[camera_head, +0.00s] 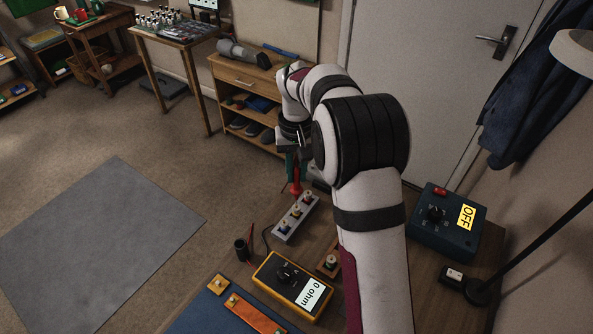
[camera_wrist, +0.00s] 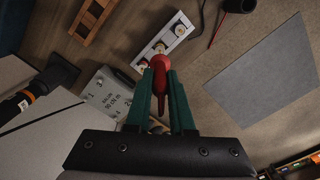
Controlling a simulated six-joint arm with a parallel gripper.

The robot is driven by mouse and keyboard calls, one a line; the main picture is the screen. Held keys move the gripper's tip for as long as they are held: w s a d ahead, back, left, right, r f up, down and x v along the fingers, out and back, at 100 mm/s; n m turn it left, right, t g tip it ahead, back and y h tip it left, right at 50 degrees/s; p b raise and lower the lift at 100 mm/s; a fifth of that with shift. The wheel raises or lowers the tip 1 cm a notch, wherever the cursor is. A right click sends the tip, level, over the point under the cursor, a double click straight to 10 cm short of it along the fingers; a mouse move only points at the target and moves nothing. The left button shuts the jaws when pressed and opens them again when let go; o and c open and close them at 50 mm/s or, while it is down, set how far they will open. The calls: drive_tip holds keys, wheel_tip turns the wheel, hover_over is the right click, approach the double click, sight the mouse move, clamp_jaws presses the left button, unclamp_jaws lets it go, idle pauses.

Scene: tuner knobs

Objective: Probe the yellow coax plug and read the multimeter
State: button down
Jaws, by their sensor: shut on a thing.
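My gripper (camera_head: 292,160) is shut on a red probe (camera_head: 296,187), which points down above the far part of a grey strip (camera_head: 283,236) with several round plugs. In the wrist view, the green fingers of my gripper (camera_wrist: 160,78) close around the red probe (camera_wrist: 160,66). Its tip lies near the nearest plug on the grey strip (camera_wrist: 170,40); I cannot tell if they touch. The plugs are too small to tell surely which is yellow. The yellow multimeter (camera_head: 268,272) has a dial and its display (camera_head: 311,295) reads "0 ohm".
A black cup (camera_head: 241,251) with a red lead stands left of the multimeter. A blue box (camera_head: 452,242) showing "OFF" stands at the right. An orange strip (camera_head: 255,317) lies on a blue mat (camera_head: 195,320) in front. My arm hides part of the bench.

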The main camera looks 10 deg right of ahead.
drive_tip(key=shift+f, duration=0.35)
idle(2.7)
idle(1.6)
drive_tip(key=shift+r, duration=2.5)
drive_tip(key=shift+r, duration=0.1)
drive_tip(key=s+r+n, duration=0.1)
drive_tip(key=s+r, duration=0.8)
drive_tip(key=s, duration=0.3)
drive_tip(key=w+f, duration=0.2)
drive_tip(key=w, duration=0.1)
drive_tip(key=w+f, duration=0.3)
drive_tip(key=w, duration=0.1)
drive_tip(key=w+f, duration=0.2)
drive_tip(key=w, duration=0.2)
drive_tip(key=shift+w+f, duration=0.1)
drive_tip(key=shift+f, duration=0.15)
drive_tip(key=f, duration=0.5)
drive_tip(key=shift+w, duration=0.4)
drive_tip(key=shift+f, duration=0.55)
